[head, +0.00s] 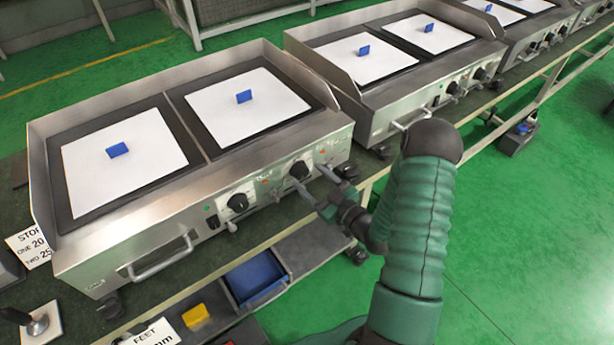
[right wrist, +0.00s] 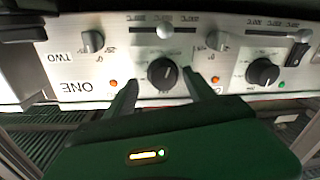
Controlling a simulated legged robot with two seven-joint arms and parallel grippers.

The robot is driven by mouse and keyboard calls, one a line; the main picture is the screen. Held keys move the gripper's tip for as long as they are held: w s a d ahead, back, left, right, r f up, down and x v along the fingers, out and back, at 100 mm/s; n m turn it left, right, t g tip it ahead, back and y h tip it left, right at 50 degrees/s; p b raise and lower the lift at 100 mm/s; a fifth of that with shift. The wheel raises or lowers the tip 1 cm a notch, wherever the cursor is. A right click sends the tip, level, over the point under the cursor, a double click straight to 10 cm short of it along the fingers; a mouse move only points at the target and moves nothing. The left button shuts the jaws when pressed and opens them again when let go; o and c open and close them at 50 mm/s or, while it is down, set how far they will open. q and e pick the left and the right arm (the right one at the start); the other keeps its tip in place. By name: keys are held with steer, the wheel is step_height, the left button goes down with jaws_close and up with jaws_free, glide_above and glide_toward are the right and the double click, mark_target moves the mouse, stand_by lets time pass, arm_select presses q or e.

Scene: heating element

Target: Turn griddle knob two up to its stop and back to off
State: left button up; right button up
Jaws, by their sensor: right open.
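The nearest griddle (head: 180,215) has two black round knobs on its front panel. The right-hand knob (head: 299,169) faces my right gripper (head: 317,184), which is open just in front of the panel. In the right wrist view, turned upside down, the same knob (right wrist: 162,73) lies between the two spread fingertips, with a gap on each side. The left-hand knob (head: 238,203) is clear of the gripper and shows at the right of the wrist view (right wrist: 264,72). Labels reading ONE and TWO sit on the panel; I cannot tell which knob each names. My left gripper is not in view.
A front handle (head: 160,262) and small levers stick out from the panel. Blue blocks (head: 244,96) stand on white sheets on the plates. A blue tray (head: 255,278) and a yellow block (head: 195,316) lie below. More griddles (head: 395,60) stand to the right.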

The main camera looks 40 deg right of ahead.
steer(key=shift+w+a, duration=0.15)
steer(key=shift+w, duration=0.5)
steer(key=shift+w+a+r, duration=0.15)
steer(key=shift+w+a, duration=0.05)
steer(key=shift+w, duration=0.15)
steer(key=shift+d, duration=0.2)
steer(key=c, duration=1.4)
steer(key=shift+o, duration=0.2)
steer(key=shift+m+p, duration=0.35)
steer(key=shift+m, duration=0.95)
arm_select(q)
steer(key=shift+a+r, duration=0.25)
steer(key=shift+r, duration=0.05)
arm_select(e)
steer(key=o, duration=1.4)
steer(key=shift+c, duration=0.2)
arm_select(q)
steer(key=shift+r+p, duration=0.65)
steer(key=shift+p, duration=0.1)
arm_select(e)
steer(key=s, duration=1.6)
steer(key=shift+s+a+f, duration=0.2)
steer(key=shift+s+f, duration=0.1)
steer(key=shift+s, duration=0.1)
